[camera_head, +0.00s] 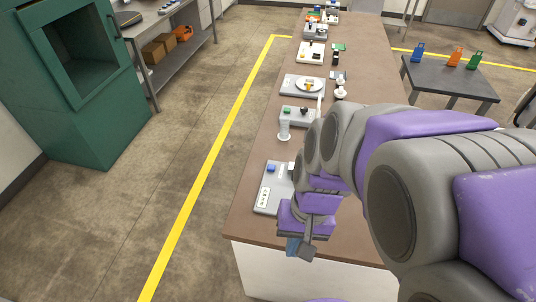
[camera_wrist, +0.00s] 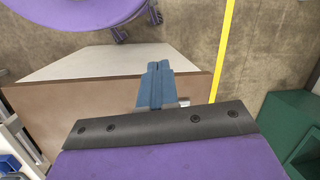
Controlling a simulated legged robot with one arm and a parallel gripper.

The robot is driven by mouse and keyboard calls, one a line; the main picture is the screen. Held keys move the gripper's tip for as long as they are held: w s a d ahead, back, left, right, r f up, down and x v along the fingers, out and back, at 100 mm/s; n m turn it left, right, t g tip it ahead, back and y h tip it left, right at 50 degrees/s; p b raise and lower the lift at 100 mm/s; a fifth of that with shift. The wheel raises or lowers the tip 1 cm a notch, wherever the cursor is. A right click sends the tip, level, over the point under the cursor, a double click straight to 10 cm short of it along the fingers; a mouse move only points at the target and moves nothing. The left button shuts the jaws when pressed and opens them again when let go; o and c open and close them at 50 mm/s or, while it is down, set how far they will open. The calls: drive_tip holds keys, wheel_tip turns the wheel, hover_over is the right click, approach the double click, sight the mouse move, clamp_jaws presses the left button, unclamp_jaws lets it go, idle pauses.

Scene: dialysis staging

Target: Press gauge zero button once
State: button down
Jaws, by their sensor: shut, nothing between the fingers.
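The nearest device on the bench is a grey plate (camera_head: 266,199) with a blue button (camera_head: 271,168) and a white label, too small to read. My arm covers its right side. Behind it is a grey box (camera_head: 296,120) with a green button (camera_head: 287,110) and a dark knob. I cannot tell which one is the gauge zero button. My gripper (camera_head: 293,246) points down near the bench's front end, nearer the camera than the grey plate and apart from it. In the wrist view its blue fingers (camera_wrist: 155,84) are together and empty.
The long brown bench (camera_head: 250,215) carries several more devices in a row towards the back. A dark side table (camera_head: 450,85) with coloured items stands right. A green cabinet (camera_head: 100,130) stands left. The floor along the yellow line (camera_head: 205,170) is clear.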

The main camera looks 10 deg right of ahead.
drive_tip(key=w+f+m+t+y+p, duration=0.25)
drive_tip(key=w+m, duration=0.25)
drive_tip(key=w, duration=1)
drive_tip(key=w+f+m+t+y+p, duration=0.2)
drive_tip(key=w+m+p, duration=0.15)
drive_tip(key=w, duration=1.15)
drive_tip(key=w+d+f+m+t+p, duration=0.1)
drive_tip(key=w+d+f+m, duration=0.1)
drive_tip(key=w, duration=0.4)
drive_tip(key=w+d+f+m+t+p, duration=0.1)
drive_tip(key=w+d+f+m+t, duration=0.1)
drive_tip(key=w+f+m, duration=0.2)
wheel_tip(320, 180, down, 3)
drive_tip(key=shift+w+d+r, duration=0.1)
drive_tip(key=shift+w+d, duration=0.15)
drive_tip(key=shift+w, duration=0.7)
drive_tip(key=b, duration=0.3)
hover_over(273, 168)
wheel_tip(273, 168, down, 7)
drive_tip(key=shift+r, duration=0.1)
drive_tip(key=shift+d+f+b, duration=0.1)
drive_tip(key=shift+f+b, duration=0.65)
drive_tip(key=shift+f, duration=0.25)
drive_tip(key=shift+f+b, duration=0.4)
drive_tip(key=shift+b, duration=0.15)
